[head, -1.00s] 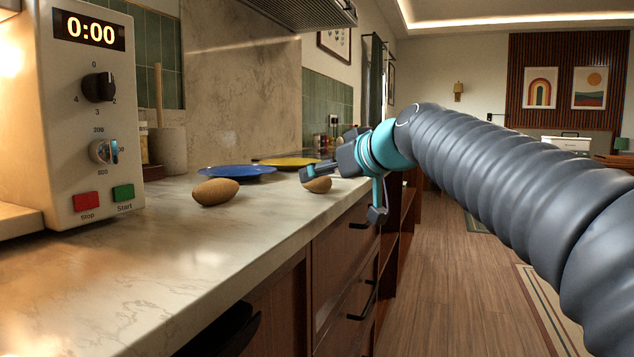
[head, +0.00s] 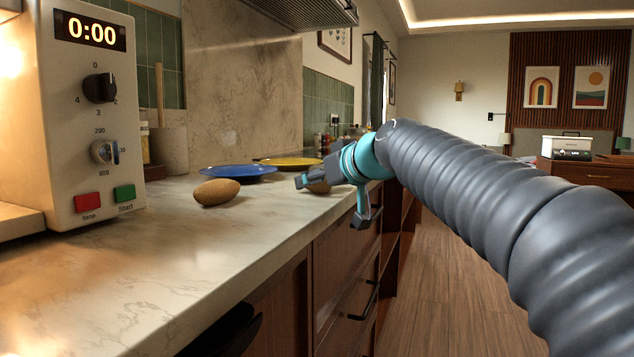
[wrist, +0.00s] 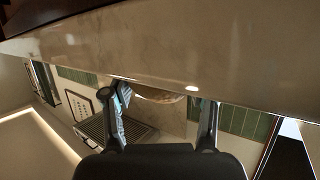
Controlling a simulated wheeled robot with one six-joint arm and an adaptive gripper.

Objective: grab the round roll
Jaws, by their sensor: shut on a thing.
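The round roll (head: 318,188) is brown and sits near the counter's front edge, partly hidden by my gripper in the head view. My gripper (head: 329,202) is around it, one finger on the far left side and the other hanging at the counter's edge. In the wrist view the roll (wrist: 160,96) shows as a tan curved shape between the two fingers of my gripper (wrist: 164,98). The jaws are shut on it. Its contact with each finger is not clear in the pictures. It appears still at counter height.
A longer oval brown roll (head: 217,192) lies on the marble counter (head: 190,255) to the left. A blue plate (head: 238,171) and a yellow plate (head: 288,162) lie behind. An oven-like appliance (head: 95,130) stands at the left. Floor to the right is open.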

